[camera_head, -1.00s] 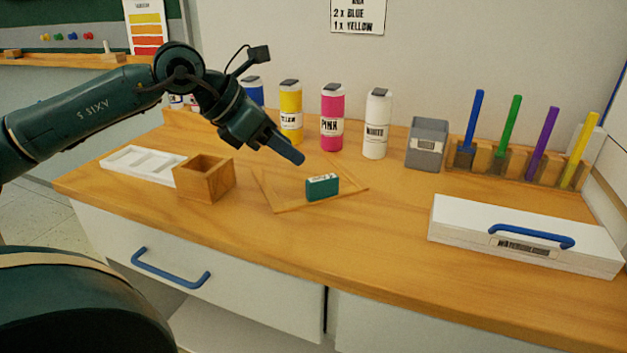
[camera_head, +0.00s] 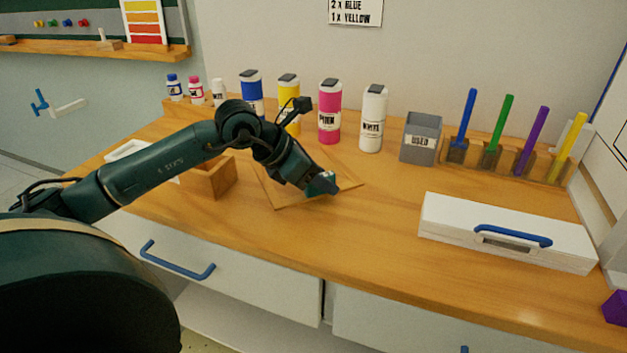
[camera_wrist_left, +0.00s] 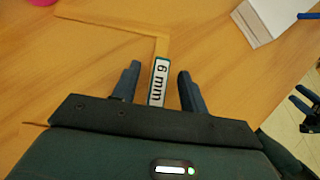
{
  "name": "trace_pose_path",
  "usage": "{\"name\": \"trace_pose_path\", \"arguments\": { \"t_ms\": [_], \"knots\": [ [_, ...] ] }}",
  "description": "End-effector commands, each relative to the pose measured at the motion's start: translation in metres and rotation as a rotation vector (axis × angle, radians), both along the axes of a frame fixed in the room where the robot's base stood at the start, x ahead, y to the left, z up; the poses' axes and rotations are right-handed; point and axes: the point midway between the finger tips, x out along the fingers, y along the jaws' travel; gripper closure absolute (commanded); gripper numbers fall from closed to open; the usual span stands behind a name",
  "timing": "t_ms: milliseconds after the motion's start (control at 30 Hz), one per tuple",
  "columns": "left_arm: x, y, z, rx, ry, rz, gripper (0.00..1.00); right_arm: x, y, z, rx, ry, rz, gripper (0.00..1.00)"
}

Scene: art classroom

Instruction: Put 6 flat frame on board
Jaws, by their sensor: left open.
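A small teal block (camera_head: 318,185) stands at the flat wooden frame (camera_head: 285,205) on the counter, mostly hidden behind my left gripper in the head view. In the left wrist view the block (camera_wrist_left: 158,82) shows a white label reading "6 mm". My left gripper (camera_wrist_left: 160,72) is open, with one finger on each side of the block and a gap on both sides. It also shows in the head view (camera_head: 327,184), low over the frame. A corner of the frame (camera_wrist_left: 110,25) shows beyond the fingers. A green board (camera_head: 85,8) hangs at the far left.
An open wooden box (camera_head: 207,178) stands left of the frame. Paint bottles (camera_head: 330,112), a grey cup (camera_head: 420,138) and a rack of coloured brushes (camera_head: 500,165) line the back. A white case (camera_head: 505,235) lies at right. The counter's front middle is clear.

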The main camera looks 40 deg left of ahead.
Motion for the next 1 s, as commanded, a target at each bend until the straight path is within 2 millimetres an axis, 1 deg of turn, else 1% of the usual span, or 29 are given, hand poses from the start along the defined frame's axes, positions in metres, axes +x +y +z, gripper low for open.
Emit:
{"name": "trace_pose_path", "arguments": {
  "t_ms": [33, 133, 400, 933, 1000],
  "knots": [
    [0.0054, -0.0031, -0.0045, -0.005, -0.002, 0.001, 0.56, -0.0001, 0.0000, -0.0006, -0.001, 0.001, 0.000, 0.64],
    [0.0110, -0.0060, -0.0110, -0.002, -0.001, 0.001, 0.56, -0.0001, 0.0001, -0.0008, -0.002, 0.001, 0.001, 0.64],
    [0.0127, -0.0066, -0.0135, 0.001, 0.000, 0.002, 0.56, -0.0002, 0.0002, -0.0010, -0.003, 0.002, 0.002, 0.64],
    [0.0125, -0.0065, -0.0132, -0.001, -0.001, 0.001, 1.00, -0.0001, 0.0005, -0.0008, -0.003, 0.001, 0.002, 0.64],
    [0.0124, -0.0065, -0.0132, -0.001, -0.001, 0.001, 1.00, 0.0000, 0.0005, -0.0007, -0.002, 0.001, 0.002, 0.64]
  ]
}}
